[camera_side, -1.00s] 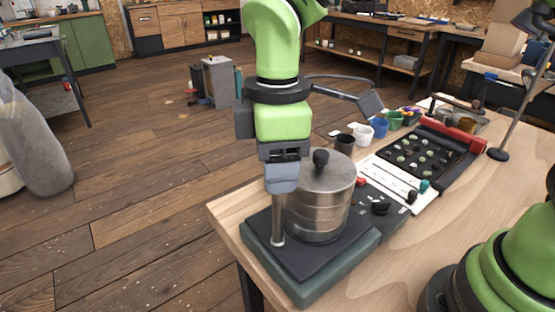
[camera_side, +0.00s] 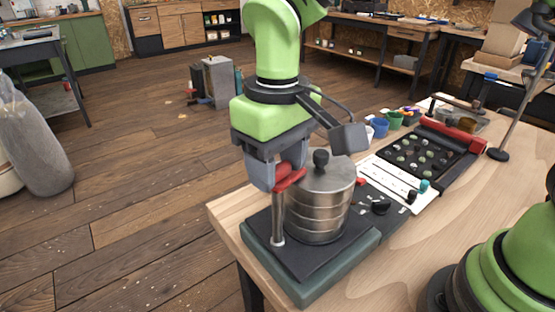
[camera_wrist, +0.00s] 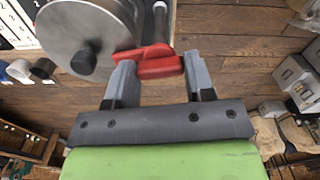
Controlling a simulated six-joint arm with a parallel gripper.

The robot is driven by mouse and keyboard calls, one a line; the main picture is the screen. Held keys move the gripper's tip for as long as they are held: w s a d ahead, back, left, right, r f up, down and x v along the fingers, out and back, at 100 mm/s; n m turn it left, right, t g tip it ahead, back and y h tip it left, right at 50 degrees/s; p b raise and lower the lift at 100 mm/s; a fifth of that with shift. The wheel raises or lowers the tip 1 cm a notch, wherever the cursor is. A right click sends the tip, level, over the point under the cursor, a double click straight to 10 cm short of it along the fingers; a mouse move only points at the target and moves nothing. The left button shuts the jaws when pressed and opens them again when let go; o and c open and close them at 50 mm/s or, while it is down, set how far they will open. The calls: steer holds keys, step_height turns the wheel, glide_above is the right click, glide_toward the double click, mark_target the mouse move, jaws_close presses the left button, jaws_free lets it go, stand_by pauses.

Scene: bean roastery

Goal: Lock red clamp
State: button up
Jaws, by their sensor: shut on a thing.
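The red clamp (camera_side: 290,180) is at the top of a metal post (camera_side: 278,222), beside the steel canister (camera_side: 320,205) with its black knob. My gripper (camera_side: 275,177) is at the post top, with its fingers shut on the red clamp. In the wrist view the clamp (camera_wrist: 158,62) lies between my two grey fingers (camera_wrist: 158,80), next to the canister lid (camera_wrist: 90,40). The fingers hide part of the clamp in the side view.
The canister and post stand on a dark base (camera_side: 312,278) at the table's front left corner. To the right are a white slider panel (camera_side: 397,184), a black tray of beans (camera_side: 425,155) and several coloured cups (camera_side: 380,127). A lamp (camera_side: 500,153) stands at the right.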

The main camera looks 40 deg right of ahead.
steer(key=shift+m, duration=0.9)
steer(key=o, duration=0.9)
steer(key=shift+r, duration=0.1)
step_height(320, 180, up, 10)
steer(key=shift+f, duration=0.1)
